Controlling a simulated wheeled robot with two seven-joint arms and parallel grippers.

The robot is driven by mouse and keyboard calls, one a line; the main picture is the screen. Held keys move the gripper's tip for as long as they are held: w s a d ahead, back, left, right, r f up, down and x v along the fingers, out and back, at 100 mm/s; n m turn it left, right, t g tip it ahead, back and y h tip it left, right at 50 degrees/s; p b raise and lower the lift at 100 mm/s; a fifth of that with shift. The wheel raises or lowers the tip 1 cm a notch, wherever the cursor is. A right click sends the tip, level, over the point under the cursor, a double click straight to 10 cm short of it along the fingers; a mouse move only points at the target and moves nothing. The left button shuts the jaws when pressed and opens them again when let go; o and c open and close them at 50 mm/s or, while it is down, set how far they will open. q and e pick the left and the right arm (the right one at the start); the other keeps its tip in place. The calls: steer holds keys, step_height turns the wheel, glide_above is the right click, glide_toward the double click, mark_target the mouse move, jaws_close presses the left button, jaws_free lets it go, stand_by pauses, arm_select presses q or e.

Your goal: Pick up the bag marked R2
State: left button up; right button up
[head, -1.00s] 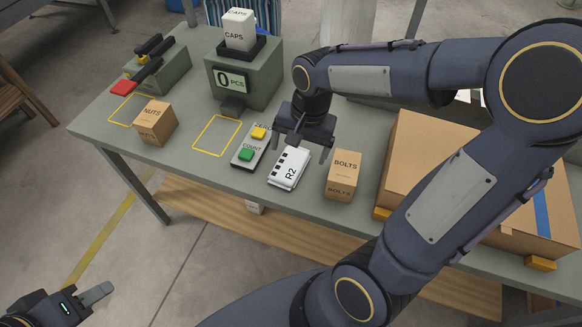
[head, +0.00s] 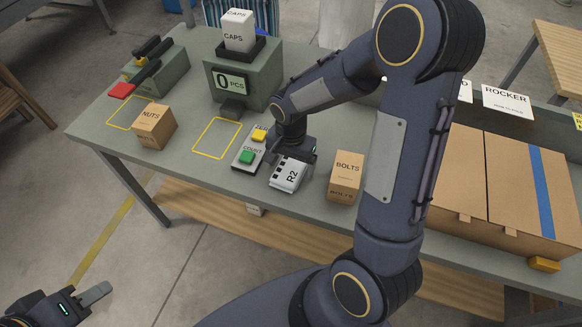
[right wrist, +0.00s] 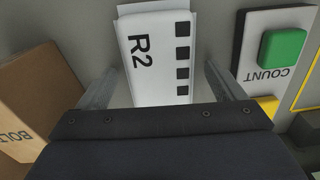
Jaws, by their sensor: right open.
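The white bag marked R2 (head: 288,174) lies on the grey table between the count button panel and the BOLTS box. It also shows in the right wrist view (right wrist: 157,50), with black squares along one edge. My right gripper (head: 293,160) is low over the bag's far end. In the right wrist view its open fingers (right wrist: 158,88) stand on either side of the bag, with a gap showing at each side. My left gripper (head: 86,296) is at the lower left, away from the table; its jaw opening is not clear.
The BOLTS box (head: 345,177) stands right of the bag, and the panel with green and yellow buttons (head: 247,157) stands left. Further left are a counter (head: 243,85) showing 0, the NUTS box (head: 154,127) and yellow outlined squares. A large carton (head: 500,195) stands at right.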

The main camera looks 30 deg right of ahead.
steer(key=shift+c, duration=0.4)
steer(key=c, duration=1)
